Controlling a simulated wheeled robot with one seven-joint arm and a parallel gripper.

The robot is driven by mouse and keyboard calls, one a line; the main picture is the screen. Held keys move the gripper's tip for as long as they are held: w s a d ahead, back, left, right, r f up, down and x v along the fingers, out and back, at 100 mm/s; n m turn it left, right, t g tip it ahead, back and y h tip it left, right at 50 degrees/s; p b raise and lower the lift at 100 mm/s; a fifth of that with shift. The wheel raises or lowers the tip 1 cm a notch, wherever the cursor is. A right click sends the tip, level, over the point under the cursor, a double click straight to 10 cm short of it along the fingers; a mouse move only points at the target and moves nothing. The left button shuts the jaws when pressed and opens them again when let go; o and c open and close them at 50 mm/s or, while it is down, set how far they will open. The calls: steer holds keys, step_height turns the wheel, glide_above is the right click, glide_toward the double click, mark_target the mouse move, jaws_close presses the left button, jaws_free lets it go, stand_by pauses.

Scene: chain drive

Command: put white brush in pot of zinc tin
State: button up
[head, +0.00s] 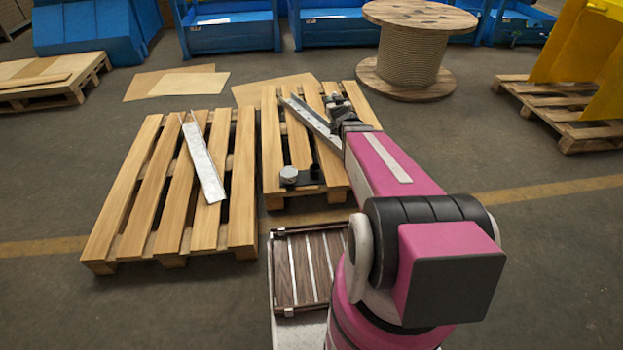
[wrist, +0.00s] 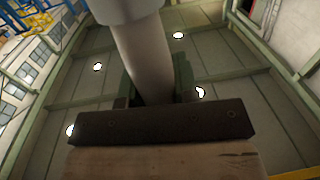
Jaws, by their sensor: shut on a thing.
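My gripper (head: 335,101) is over the far part of the right pallet, near a metal angle bar. In the wrist view its fingers (wrist: 158,92) are shut on a pale, round-shafted thing, which I take to be the white brush (wrist: 148,52). It widens at the top of the picture; its full shape is cut off. In the head view the held thing is too small to make out. A small silvery round can (head: 289,175), which looks like the zinc tin pot, stands at the near left corner of the right pallet, beside a small dark object (head: 310,177). Its inside is not clear.
The right pallet (head: 272,140) bears a metal angle bar (head: 308,118). The left pallet (head: 140,185) bears another angle bar (head: 204,165). A cable spool (head: 413,50) stands behind right. Cardboard sheets (head: 180,84) lie behind the pallets.

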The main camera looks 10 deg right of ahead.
steer(key=w+a+f+y, duration=0.1)
steer(key=w+a+f, duration=0.1)
steer(key=f, duration=1.1)
steer(key=w+a+f+n+y, duration=0.1)
steer(key=w+f, duration=0.4)
steer(key=f, duration=0.8)
steer(key=w+a+f+n+y, duration=0.1)
steer(key=w+a+f, duration=0.2)
steer(key=f, duration=1)
steer(key=shift+w+g, duration=0.3)
steer(key=shift+w, duration=0.3)
steer(key=shift+f, duration=0.1)
steer(key=o, duration=0.9)
